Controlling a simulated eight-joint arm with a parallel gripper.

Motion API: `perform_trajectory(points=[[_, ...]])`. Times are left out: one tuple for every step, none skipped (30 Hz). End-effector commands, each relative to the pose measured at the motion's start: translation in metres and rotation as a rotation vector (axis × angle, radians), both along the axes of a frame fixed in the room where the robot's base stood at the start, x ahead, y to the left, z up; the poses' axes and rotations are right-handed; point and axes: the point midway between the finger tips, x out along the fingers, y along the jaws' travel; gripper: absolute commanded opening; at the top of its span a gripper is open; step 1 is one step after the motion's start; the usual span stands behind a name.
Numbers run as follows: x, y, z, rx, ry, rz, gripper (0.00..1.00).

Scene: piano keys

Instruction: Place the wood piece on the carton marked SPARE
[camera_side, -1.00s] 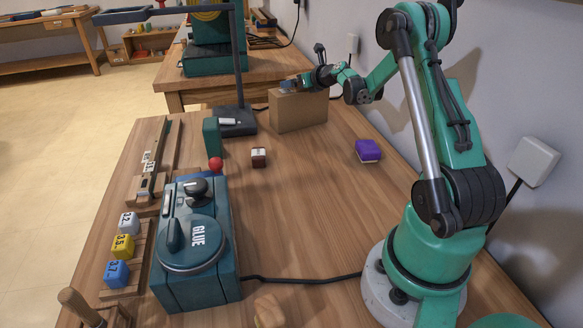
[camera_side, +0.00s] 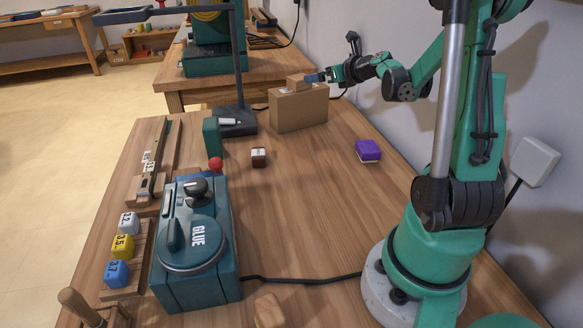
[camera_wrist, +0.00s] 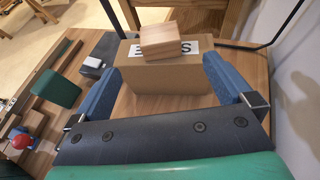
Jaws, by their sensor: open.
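The wood piece (camera_side: 297,82) is a small pale block resting on top of the brown carton (camera_side: 298,112). In the wrist view the wood piece (camera_wrist: 163,42) sits on the top of the carton (camera_wrist: 160,80), covering the middle of a white label, so only parts of its letters show. My gripper (camera_side: 315,77) is just right of the wood piece in the side view. In the wrist view my gripper (camera_wrist: 162,66) has its two blue fingers spread wide, with the block beyond them and nothing between them.
A purple block (camera_side: 368,150) and a small brown-and-white block (camera_side: 258,157) lie on the table. A green upright block (camera_side: 212,137) and a lamp stand (camera_side: 238,115) are left of the carton. The GLUE machine (camera_side: 193,245) stands front left.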

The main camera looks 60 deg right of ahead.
Motion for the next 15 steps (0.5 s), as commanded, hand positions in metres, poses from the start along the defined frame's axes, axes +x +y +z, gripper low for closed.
perform_trajectory(points=[[-0.004,0.001,0.002,0.000,0.000,-0.001,1.00],[-0.006,0.002,0.002,0.000,-0.001,-0.001,1.00],[-0.007,0.004,0.003,-0.003,0.001,0.003,1.00],[-0.007,0.006,0.004,-0.011,0.008,0.012,1.00],[-0.005,0.011,0.005,-0.030,0.022,0.031,1.00],[-0.001,0.020,0.006,-0.071,0.052,0.072,1.00],[0.003,0.030,0.007,-0.119,0.085,0.119,1.00],[0.008,0.043,0.008,-0.180,0.125,0.180,1.00],[0.015,0.064,0.009,-0.287,0.191,0.282,1.00],[0.020,0.083,0.010,-0.386,0.246,0.378,1.00],[0.024,0.104,0.011,-0.498,0.301,0.482,1.00],[0.027,0.133,0.011,-0.666,0.375,0.638,1.00],[0.027,0.155,0.011,-0.804,0.427,0.763,1.00],[0.026,0.177,0.010,-0.946,0.472,0.887,1.00],[0.021,0.204,0.009,-1.139,0.522,1.055,1.00]])
